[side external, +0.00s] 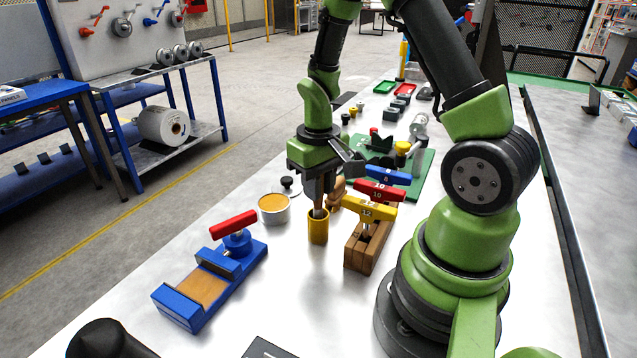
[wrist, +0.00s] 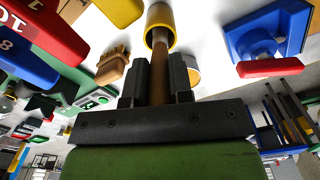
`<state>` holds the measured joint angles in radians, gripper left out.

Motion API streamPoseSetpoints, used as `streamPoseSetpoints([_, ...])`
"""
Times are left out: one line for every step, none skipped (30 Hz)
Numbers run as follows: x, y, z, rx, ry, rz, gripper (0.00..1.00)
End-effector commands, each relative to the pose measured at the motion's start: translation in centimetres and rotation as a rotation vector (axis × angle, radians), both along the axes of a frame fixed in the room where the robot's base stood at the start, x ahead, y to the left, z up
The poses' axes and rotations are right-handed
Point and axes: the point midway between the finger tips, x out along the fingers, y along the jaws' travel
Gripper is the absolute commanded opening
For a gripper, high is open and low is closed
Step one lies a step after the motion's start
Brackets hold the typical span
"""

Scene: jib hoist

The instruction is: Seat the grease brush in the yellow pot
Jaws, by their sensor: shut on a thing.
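My gripper (side external: 318,200) is above the yellow pot (side external: 318,230), pointing down, with its fingers shut on the brown handle of the grease brush (side external: 317,212). In the wrist view the gripper (wrist: 160,66) has one finger on each side of the brush handle (wrist: 160,85). The handle runs from between the fingers into the mouth of the yellow pot (wrist: 161,14). The brush's far end is hidden inside the pot, so I cannot tell whether it touches the bottom. The pot stands upright on the bench.
A tin of orange grease (side external: 273,207) stands just left of the pot. A blue vise with a red handle (side external: 210,280) is at front left. A wooden block with coloured numbered handles (side external: 367,247) stands close on the right. A green mat (side external: 420,180) with parts lies behind.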

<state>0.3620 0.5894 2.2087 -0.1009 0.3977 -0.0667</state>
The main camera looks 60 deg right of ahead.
Motion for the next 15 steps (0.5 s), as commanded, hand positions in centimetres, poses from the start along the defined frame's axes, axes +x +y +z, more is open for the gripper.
streamPoseSetpoints([0.01,0.00,0.01,0.000,0.000,0.000,0.00])
streamPoseSetpoints([0.01,0.00,0.01,0.000,0.000,0.000,0.00])
streamPoseSetpoints([0.01,0.00,0.01,0.000,0.000,0.000,0.00])
streamPoseSetpoints([0.01,0.00,0.02,0.000,0.000,0.000,0.00])
streamPoseSetpoints([0.01,0.00,0.02,0.000,0.000,0.000,0.00])
streamPoseSetpoints([0.01,0.00,0.02,0.000,0.000,0.000,0.00])
streamPoseSetpoints([0.01,0.00,0.01,0.000,0.000,0.000,0.00])
streamPoseSetpoints([0.01,0.00,0.00,0.000,0.000,0.000,0.00])
streamPoseSetpoints([0.01,0.00,-0.04,0.000,0.000,0.000,0.00])
streamPoseSetpoints([0.00,0.00,-0.07,0.000,0.000,0.000,0.00])
streamPoseSetpoints([0.00,0.00,-0.11,0.000,0.000,0.000,0.00])
streamPoseSetpoints([0.00,0.00,-0.17,0.000,0.001,0.000,0.00])
streamPoseSetpoints([0.00,0.00,-0.22,0.000,0.001,0.000,0.00])
streamPoseSetpoints([0.00,0.00,-0.26,0.000,0.001,0.000,0.00])
streamPoseSetpoints([0.00,0.00,-0.32,0.000,0.001,0.000,0.00])
